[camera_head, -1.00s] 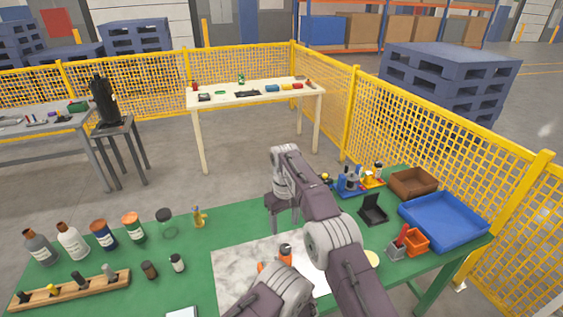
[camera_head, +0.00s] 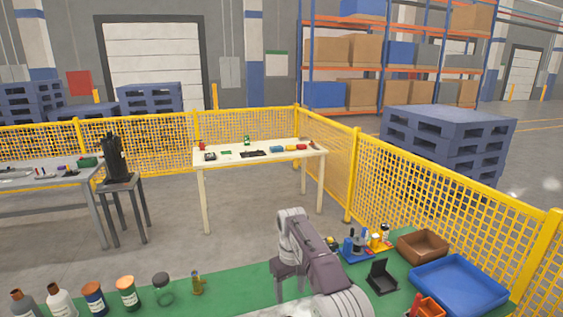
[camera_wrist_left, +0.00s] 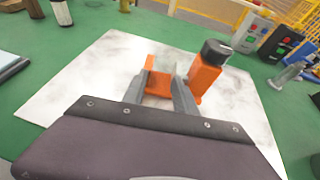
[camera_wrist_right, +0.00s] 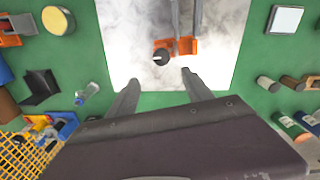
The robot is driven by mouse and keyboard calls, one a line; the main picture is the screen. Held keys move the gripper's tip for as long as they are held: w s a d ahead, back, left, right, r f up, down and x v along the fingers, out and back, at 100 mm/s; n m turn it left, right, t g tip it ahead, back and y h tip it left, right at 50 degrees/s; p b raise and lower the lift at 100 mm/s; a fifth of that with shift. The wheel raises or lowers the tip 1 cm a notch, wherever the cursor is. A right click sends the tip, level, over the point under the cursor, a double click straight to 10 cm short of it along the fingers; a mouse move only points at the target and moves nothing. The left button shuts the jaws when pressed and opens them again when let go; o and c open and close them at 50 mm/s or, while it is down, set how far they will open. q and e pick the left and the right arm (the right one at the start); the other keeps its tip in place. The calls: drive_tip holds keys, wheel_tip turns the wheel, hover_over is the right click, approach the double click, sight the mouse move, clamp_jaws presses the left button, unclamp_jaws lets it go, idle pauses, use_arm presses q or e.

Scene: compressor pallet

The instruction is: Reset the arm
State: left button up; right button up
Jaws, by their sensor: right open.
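My right gripper (camera_head: 290,292) hangs fingers down over the green table in the head view. In the right wrist view its two fingers (camera_wrist_right: 160,83) stand wide apart with nothing between them. My left gripper (camera_wrist_left: 160,95) is low over the pale marbled mat (camera_wrist_left: 85,85). An orange bracket-like part (camera_wrist_left: 158,78) shows between its fingers, and I cannot tell whether they grip it. Beside the bracket is an orange piece with a black cap (camera_wrist_left: 207,72). The left fingers also show at the top of the right wrist view (camera_wrist_right: 187,20). The left gripper is out of the head view.
The green table (camera_head: 235,285) carries several bottles at left. Yellow mesh fencing (camera_head: 440,195) borders the table. A cream table (camera_head: 255,152) stands beyond. Air above the table is clear.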

use_arm(q)
drive_tip(key=shift+s+d+r+t+h, duration=0.15)
drive_tip(key=shift+d+r, duration=0.1)
drive_tip(key=shift+d, duration=0.4)
drive_tip(key=shift+w+d+r+t+h, duration=0.1)
drive_tip(key=shift+d+r+t+h, duration=0.1)
drive_tip(key=shift+d, duration=0.4)
use_arm(e)
drive_tip(key=shift+s+a+f, duration=0.3)
drive_tip(key=shift+a+f, duration=0.1)
drive_tip(key=shift+f, duration=0.1)
use_arm(q)
drive_tip(key=x, duration=0.8)
drive_tip(key=shift+s+a+f, duration=0.1)
drive_tip(key=shift+a+f, duration=0.05)
drive_tip(key=shift+a, duration=0.05)
drive_tip(key=shift+s, duration=0.15)
use_arm(e)
wheel_tip(320, 180, down, 7)
drive_tip(key=shift+d+r, duration=0.1)
drive_tip(key=shift+r, duration=0.1)
drive_tip(key=shift+w+f, duration=0.1)
drive_tip(key=shift+f, duration=0.1)
